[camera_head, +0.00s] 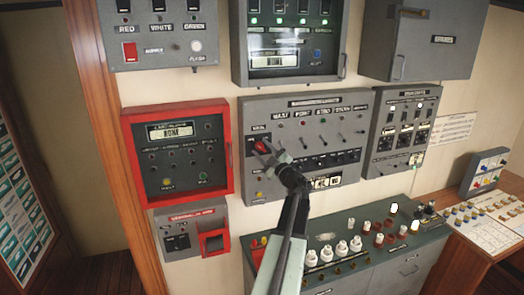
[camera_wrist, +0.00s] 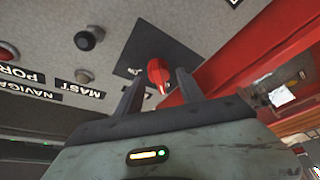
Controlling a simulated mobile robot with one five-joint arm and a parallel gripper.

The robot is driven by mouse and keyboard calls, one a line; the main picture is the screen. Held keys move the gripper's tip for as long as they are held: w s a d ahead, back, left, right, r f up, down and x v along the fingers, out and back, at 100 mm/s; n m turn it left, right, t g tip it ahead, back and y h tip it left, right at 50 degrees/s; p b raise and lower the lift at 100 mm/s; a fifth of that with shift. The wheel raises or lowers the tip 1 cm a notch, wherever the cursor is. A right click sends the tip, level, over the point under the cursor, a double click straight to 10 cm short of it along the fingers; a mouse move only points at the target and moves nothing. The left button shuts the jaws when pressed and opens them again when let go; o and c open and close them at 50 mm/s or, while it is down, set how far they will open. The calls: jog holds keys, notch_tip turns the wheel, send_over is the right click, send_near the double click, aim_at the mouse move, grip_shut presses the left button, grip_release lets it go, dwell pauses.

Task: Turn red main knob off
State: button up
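The red main knob (camera_head: 261,145) is on the left part of the large grey navigation-light panel (camera_head: 345,104), on a dark square plate. In the wrist view the red knob (camera_wrist: 157,73) sits on its dark plate (camera_wrist: 150,50), with a pale pointer edge on it. My gripper (camera_wrist: 160,79) is open, with one dark finger on each side of the knob and narrow gaps showing beside it. In the head view my gripper (camera_head: 268,152) is at the panel and partly covers the knob's surroundings. Whether the fingers touch the knob's base is hidden.
A red-framed panel (camera_head: 230,135) stands close left of the knob; its red side shows near my right finger in the wrist view (camera_wrist: 240,55). A console with knobs (camera_head: 355,225) juts out below.

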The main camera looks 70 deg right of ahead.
jog(key=shift+a, duration=0.1)
jog(key=b+v, duration=0.2)
jog(key=v, duration=0.5)
jog(key=shift+s+a, duration=0.2)
jog(key=shift+s, duration=0.05)
jog(key=shift+f, duration=0.15)
